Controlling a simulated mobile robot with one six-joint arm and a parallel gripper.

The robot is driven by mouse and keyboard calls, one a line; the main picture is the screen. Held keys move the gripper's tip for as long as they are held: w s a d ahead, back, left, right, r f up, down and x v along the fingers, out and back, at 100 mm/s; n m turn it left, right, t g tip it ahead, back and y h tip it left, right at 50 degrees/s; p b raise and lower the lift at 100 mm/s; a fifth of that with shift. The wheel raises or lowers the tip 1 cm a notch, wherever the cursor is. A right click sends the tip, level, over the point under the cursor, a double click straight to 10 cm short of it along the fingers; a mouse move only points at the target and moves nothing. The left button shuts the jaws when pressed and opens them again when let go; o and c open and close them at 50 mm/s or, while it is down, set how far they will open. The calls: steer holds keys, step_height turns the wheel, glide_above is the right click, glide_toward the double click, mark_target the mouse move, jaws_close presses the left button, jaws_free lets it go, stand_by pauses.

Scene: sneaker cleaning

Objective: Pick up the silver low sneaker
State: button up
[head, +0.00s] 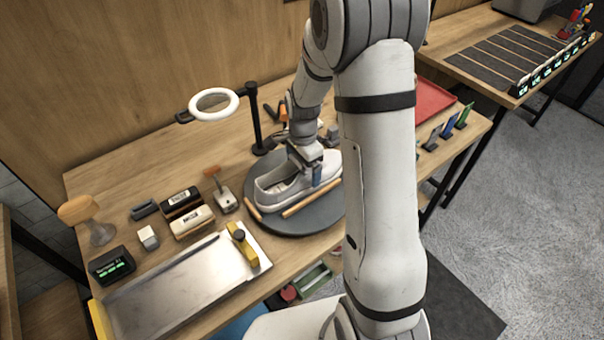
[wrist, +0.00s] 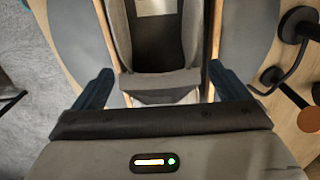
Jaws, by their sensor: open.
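The silver low sneaker (head: 280,188) lies on a round dark grey turntable (head: 270,222) on the workbench, between wooden rods (head: 312,199). My gripper (head: 308,172) is over the sneaker at its right part in the head view. In the wrist view the sneaker (wrist: 165,80) runs up from between the two blue fingertips of my gripper (wrist: 158,85). The fingers are spread apart, one on each side of the sneaker, with gaps visible. My arm hides part of the turntable in the head view. I cannot tell how low the fingertips reach.
A ring lamp (head: 213,102) on a black post (head: 255,118) stands behind the turntable. A metal tray (head: 175,290), brushes (head: 192,221) and a small display (head: 112,265) are at left. A red tray (head: 433,103) is at back right.

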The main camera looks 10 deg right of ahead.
steer(key=shift+f, duration=0.55)
steer(key=c, duration=1.4)
